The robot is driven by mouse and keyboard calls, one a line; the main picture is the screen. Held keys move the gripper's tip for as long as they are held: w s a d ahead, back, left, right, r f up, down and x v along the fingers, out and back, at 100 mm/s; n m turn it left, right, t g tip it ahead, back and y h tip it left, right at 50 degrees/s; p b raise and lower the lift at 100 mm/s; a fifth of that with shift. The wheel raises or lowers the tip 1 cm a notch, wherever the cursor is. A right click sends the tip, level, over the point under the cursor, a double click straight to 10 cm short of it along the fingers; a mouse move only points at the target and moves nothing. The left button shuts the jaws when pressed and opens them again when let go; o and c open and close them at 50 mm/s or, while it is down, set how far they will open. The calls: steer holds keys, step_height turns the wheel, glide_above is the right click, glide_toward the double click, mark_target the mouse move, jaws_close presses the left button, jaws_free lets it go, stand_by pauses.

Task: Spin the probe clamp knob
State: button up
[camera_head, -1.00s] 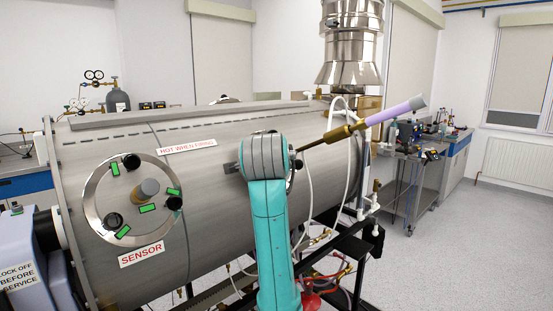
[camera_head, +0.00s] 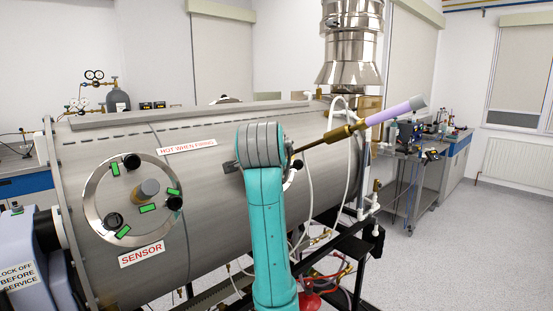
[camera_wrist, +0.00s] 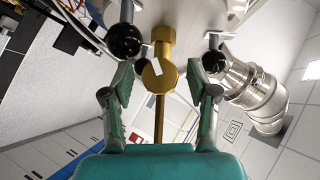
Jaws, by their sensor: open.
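In the wrist view a brass knob-like fitting (camera_wrist: 160,75) with a white mark sits on a brass stem. It appears to be the probe clamp knob. My gripper (camera_wrist: 160,82) is open, with one finger on each side of the fitting and a gap to each. Whether the fitting lies at fingertip depth is unclear. In the head view the probe (camera_head: 338,133), brass with a lavender sleeve (camera_head: 388,113), slants up to the right of my arm. My arm hides the gripper there.
Black ball knobs stand close to the fingers, one at left (camera_wrist: 125,41) and one at right (camera_wrist: 214,61). The steel chamber (camera_head: 215,205) fills the left and middle. A round sensor port (camera_head: 95,190) is on its side. White hoses (camera_head: 309,185) hang below the probe.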

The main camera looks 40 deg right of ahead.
steer(key=v, duration=1.1)
steer(key=shift+s+r, duration=0.15)
steer(key=shift+s, duration=0.05)
steer(key=shift+w+a, duration=0.1)
steer(key=shift+a, duration=0.05)
